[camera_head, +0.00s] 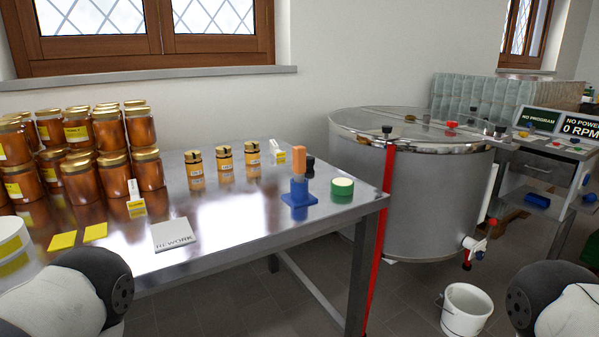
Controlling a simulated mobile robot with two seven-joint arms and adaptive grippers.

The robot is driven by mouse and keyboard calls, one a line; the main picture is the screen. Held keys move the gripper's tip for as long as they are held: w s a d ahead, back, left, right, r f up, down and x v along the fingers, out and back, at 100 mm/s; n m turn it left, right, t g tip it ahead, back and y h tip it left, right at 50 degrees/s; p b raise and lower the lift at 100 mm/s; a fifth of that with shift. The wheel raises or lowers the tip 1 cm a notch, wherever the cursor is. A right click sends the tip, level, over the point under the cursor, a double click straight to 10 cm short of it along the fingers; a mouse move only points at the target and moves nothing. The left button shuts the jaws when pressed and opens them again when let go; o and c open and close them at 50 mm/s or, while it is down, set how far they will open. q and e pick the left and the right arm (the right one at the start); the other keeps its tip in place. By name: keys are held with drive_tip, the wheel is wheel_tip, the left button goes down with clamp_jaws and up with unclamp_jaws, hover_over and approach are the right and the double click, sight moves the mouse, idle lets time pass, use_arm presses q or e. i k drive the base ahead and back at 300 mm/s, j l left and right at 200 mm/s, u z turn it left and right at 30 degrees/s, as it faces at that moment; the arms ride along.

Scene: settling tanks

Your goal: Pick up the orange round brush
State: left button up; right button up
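An upright orange piece (299,159) shows near the right end of the steel table, just above a blue stand (299,194). It is the only orange thing of that kind here; no bristles can be made out, so I cannot tell for sure that it is the round brush. It seems to stand in or right behind the blue stand; I cannot tell which. A small black-topped thing (309,166) is close on its right. Parts of my two arms show at the lower left and lower right corners, but neither gripper is in view.
The steel table (240,215) carries stacked honey jars (80,165) at left, three small jars (224,164), a REWORK plate (173,235) and a green-and-white round item (342,188). A steel tank (430,190) with a red strip stands right; a white bucket (466,310) is on the floor.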

sight(298, 152)
drive_tip(key=i+l+u, duration=0.2)
drive_tip(key=l+u, duration=0.2)
drive_tip(key=l, duration=0.2)
drive_tip(key=i+l+u, duration=0.25)
drive_tip(key=l+u, duration=0.2)
drive_tip(key=l, duration=0.2)
